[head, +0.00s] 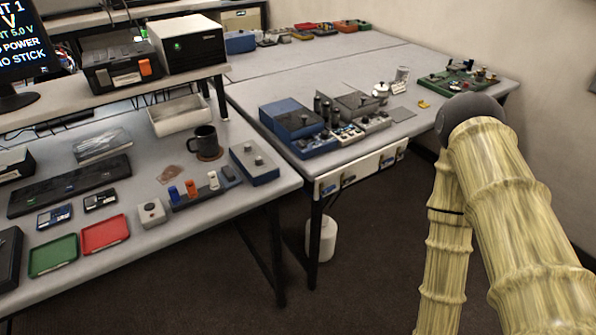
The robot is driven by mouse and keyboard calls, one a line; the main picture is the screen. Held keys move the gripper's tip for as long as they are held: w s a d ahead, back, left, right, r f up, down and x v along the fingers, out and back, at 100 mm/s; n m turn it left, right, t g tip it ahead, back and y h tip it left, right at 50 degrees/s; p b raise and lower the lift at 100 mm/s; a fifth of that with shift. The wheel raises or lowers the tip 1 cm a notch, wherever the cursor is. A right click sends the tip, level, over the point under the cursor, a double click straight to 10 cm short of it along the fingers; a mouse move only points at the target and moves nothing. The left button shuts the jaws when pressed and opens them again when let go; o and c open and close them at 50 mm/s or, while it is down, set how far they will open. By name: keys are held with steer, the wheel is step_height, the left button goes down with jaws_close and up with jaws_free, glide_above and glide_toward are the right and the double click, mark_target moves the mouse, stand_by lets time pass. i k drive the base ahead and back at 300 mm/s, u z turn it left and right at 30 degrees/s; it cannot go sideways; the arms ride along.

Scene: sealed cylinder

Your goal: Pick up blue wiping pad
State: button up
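I cannot pick out a blue wiping pad for certain in the head view. Blue things in view include a large blue box (294,116) on the right table and a blue-sided box (254,164) with knobs at the near table's right end. A small blue upright piece (173,194) stands on a dark strip on the near table. Another blue box (239,42) sits on the far table. My arm, in a pale yellow ribbed sleeve, fills the right side. My gripper is outside the picture.
The near table holds a red tray (104,235), a green tray (53,257), a black mug (204,141) and a white bin (179,117). A green board (458,80) lies on the right table. A white container (321,240) stands on the floor below. Dark floor lies open between tables and arm.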

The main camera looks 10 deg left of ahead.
mark_target(228, 177)
steer(key=z, duration=0.75)
steer(key=i, duration=0.25)
steer(key=u, duration=1.45)
